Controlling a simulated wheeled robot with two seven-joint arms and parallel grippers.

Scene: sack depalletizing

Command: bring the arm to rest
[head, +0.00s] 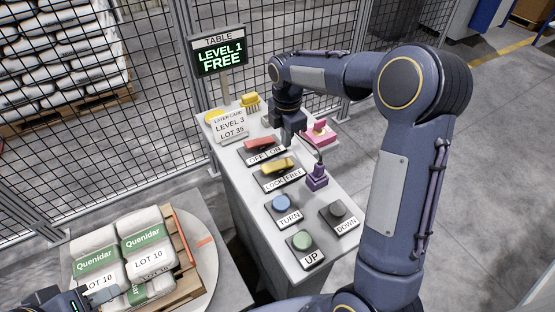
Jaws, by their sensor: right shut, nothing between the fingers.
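My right arm comes in from the right and arches over the grey control table (246,222). My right gripper (289,137) points down at the table's far part, beside the red OFF/ON switch (258,144). It is shut and empty; its fingertips are small and partly hard to see. My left gripper (100,295) is at the bottom left, at the front of the sacks (148,243) on a pallet. Its fingers are partly cut off by the picture's edge, so its opening is unclear.
The table holds a yellow LOCK/FREE switch (277,167), a blue TURN button (281,203), a green UP button (302,241), a dark DOWN button (338,210), a purple stand (316,177) and a layer card (230,125). A mesh fence (165,110) stands behind.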

